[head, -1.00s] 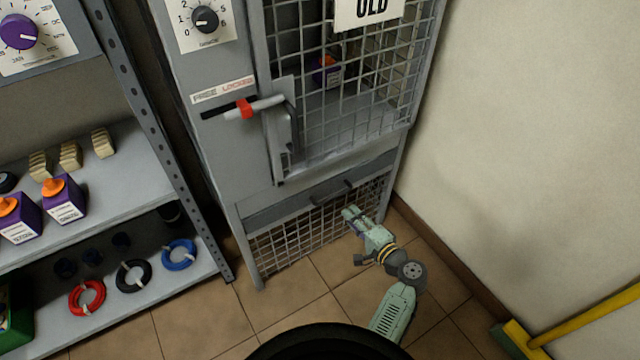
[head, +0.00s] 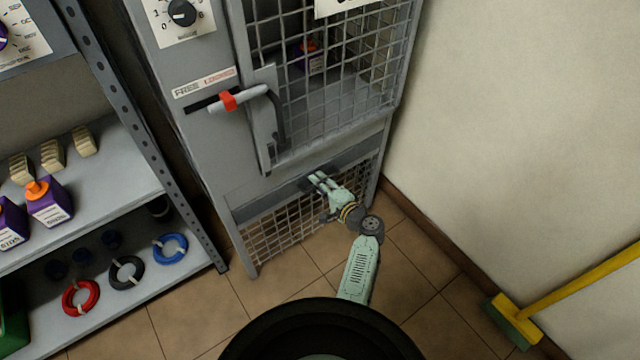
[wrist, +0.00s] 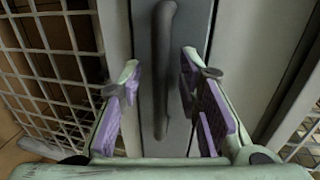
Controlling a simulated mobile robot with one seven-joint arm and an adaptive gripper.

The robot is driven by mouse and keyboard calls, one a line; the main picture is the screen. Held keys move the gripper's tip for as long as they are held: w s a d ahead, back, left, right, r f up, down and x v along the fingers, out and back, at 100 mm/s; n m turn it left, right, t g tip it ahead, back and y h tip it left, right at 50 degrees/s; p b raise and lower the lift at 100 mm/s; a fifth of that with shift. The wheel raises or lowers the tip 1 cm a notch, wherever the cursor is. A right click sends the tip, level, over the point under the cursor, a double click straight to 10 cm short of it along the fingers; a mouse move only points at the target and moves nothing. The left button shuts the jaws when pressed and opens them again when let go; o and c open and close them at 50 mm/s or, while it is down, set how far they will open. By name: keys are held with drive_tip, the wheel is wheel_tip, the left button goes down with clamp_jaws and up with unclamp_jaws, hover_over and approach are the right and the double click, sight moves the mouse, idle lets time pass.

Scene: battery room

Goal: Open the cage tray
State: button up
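The cage tray (head: 262,210) is the grey drawer front low on the cabinet, below the mesh door. It looks shut. Its dark bar handle (wrist: 162,75) shows in the wrist view, running up the picture between my fingers. My gripper (head: 316,180) is at the tray front and covers most of the handle in the head view. In the wrist view my gripper (wrist: 155,95) is open, with one purple-padded finger on each side of the handle. Gaps show between the pads and the bar.
Above is the mesh cage door (head: 335,85) with a red-marked lever (head: 235,99) beside it. Wire mesh (head: 285,235) lies below the tray front. A shelf (head: 110,185) with batteries and cable coils stands left. A yellow-handled broom (head: 515,322) leans right. Tiled floor in front is clear.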

clamp_jaws()
idle(0.4)
idle(0.5)
